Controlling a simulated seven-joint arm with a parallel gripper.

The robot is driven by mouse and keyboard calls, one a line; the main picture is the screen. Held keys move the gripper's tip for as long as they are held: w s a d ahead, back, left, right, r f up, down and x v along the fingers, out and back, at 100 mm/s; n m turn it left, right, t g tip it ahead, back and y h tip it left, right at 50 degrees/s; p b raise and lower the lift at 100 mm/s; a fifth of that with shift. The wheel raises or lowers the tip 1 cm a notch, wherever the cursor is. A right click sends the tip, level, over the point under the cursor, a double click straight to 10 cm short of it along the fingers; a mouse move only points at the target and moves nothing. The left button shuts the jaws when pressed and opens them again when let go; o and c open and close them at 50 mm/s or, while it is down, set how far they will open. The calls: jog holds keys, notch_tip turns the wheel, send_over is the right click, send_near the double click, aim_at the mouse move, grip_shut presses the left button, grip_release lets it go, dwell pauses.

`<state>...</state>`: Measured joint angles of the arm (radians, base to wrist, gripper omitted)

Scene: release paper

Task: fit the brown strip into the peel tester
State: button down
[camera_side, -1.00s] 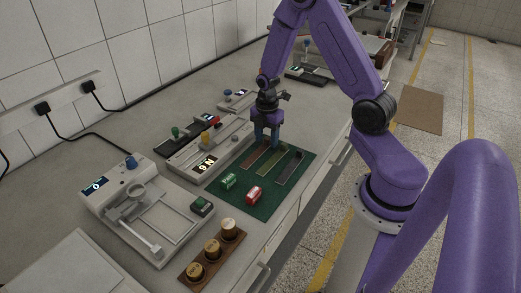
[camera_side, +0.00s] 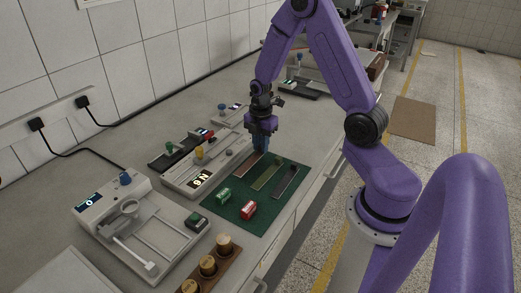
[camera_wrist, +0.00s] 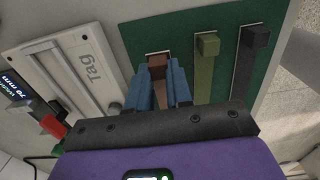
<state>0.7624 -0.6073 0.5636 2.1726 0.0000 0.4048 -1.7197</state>
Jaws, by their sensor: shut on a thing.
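The brown strip (camera_wrist: 162,102) has a brown block (camera_wrist: 158,66) at one end. My gripper (camera_wrist: 163,84) is shut on this block, with one blue finger on each side. In the side view my gripper (camera_side: 262,145) is at the far end of the green mat, and the brown strip (camera_side: 242,167) extends from it. I cannot tell how far the strip is above the mat.
An olive strip (camera_wrist: 206,75) and a dark strip (camera_wrist: 247,72) lie on the green mat (camera_side: 235,212).

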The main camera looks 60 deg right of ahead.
jog(key=s+a+r, duration=0.2)
jog(key=s+r, duration=0.3)
jog(key=s, duration=0.2)
jog(key=s+a+r, duration=0.3)
jog(key=s+r, duration=0.2)
jog(key=s, duration=0.1)
send_over(233, 136)
jog(key=s, duration=0.1)
notch_tip(233, 136, down, 5)
jog(key=shift+s+a+f, duration=0.1)
jog(key=shift+s+a, duration=0.05)
jog(key=shift+w+d+f, duration=0.2)
jog(key=shift+w+f, duration=0.4)
jog(key=shift+f, duration=1.65)
